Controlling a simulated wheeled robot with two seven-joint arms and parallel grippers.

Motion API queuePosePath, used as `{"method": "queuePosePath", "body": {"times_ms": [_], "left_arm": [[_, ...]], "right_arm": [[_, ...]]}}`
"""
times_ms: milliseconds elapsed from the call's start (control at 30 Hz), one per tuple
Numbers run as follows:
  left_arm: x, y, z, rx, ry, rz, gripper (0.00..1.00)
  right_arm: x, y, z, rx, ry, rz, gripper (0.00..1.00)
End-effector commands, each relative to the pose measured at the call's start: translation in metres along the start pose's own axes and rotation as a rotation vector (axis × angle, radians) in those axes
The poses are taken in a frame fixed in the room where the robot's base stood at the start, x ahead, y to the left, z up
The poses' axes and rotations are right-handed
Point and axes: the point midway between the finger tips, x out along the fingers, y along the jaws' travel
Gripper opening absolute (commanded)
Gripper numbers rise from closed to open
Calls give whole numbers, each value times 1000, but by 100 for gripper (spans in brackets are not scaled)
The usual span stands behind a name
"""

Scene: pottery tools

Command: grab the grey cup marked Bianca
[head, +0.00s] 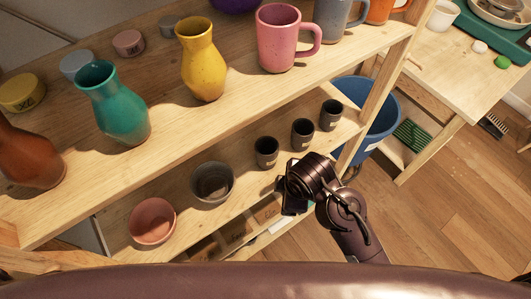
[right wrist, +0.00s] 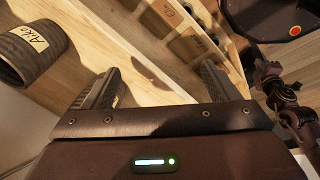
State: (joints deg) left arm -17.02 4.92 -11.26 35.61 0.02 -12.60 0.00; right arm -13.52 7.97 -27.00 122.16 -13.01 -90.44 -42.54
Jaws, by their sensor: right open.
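Three dark grey cups stand in a row on the lower shelf in the head view: a left one (head: 266,152), a middle one (head: 302,133) and a right one (head: 331,114). Their labels are too small to read there, so I cannot tell which is marked Bianca. In the right wrist view a ribbed grey cup (right wrist: 32,50) at the upper left is marked "Aiko". My right gripper (head: 283,188) is just in front of the lower shelf, below the cups. Its fingers (right wrist: 162,75) are apart with nothing between them. My left gripper is out of view.
A grey bowl (head: 212,182) and a pink bowl (head: 152,222) stand left of the cups. The upper shelf (head: 240,100) overhangs, holding vases and mugs. Labelled boxes (right wrist: 186,45) sit below. A blue bucket (head: 385,115) is beyond the shelf's right post.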

Motion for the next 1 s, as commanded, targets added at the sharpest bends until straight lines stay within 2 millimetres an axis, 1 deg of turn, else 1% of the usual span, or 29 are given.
{"method": "queuePosePath", "body": {"times_ms": [33, 100, 167, 200, 400, 533, 633, 733, 867, 1000], "left_arm": [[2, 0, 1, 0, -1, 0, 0], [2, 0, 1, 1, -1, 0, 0], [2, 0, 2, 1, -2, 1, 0], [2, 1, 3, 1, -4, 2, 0], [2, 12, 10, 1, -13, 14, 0], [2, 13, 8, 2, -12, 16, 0], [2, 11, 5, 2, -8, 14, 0], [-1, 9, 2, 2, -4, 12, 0], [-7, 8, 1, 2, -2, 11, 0], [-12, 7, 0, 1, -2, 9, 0]], "right_arm": [[-19, 2, -11, -133, -3, 18, 81], [-34, 0, -22, -319, -20, 28, 81], [-42, -1, -32, -482, -37, 33, 81], [-44, -2, -38, -592, -51, 36, 81], [-44, -6, -65, -1133, -139, 32, 81], [-40, -8, -75, -1417, -202, 17, 81], [-38, -8, -78, -1537, -232, 6, 81], [-36, 2, -79, -1575, -243, 1, 81], [-32, 27, -78, -1573, -242, 1, 81], [-24, 57, -76, -1572, -241, 2, 81]]}}
